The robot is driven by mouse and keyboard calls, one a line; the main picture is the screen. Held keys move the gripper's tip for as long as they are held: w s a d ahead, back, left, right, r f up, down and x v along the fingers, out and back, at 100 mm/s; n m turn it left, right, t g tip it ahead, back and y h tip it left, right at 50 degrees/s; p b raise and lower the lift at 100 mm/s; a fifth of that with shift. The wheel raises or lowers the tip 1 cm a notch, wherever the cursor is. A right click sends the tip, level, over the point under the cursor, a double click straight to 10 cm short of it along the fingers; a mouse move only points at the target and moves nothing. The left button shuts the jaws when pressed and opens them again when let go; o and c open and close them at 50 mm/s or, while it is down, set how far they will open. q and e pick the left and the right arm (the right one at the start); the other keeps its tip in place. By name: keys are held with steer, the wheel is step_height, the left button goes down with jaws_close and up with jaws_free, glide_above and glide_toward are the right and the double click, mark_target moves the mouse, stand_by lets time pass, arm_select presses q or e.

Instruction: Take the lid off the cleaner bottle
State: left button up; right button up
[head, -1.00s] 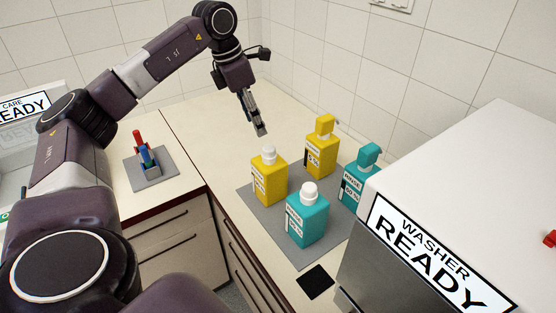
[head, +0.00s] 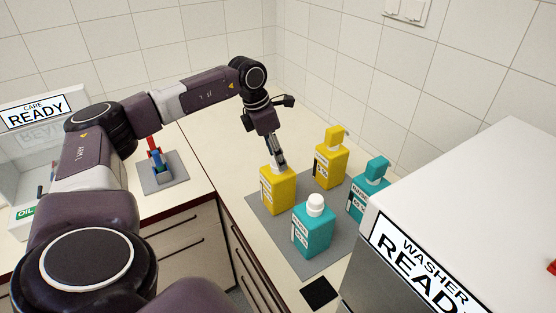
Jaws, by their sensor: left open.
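A yellow bottle (head: 278,190) stands upright on a grey mat (head: 264,214) on the counter. Its label is too small to read for certain. My left gripper (head: 279,164) points down at the top of this bottle, its fingers open. The fingers mostly hide the white lid, and I cannot tell whether they touch it. A teal bottle (head: 312,232) with a white lid (head: 315,204) stands nearer to me on the mat. My right gripper is not in view.
A yellow bottle (head: 330,166) and a teal bottle (head: 368,200), both with angled tops, stand behind on the mat. The white washer (head: 460,190) stands at the right. The counter's back is clear.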

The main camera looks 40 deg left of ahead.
arm_select(q)
steer(key=shift+c, duration=0.3)
steer(key=c, duration=0.8)
steer(key=shift+r, duration=0.15)
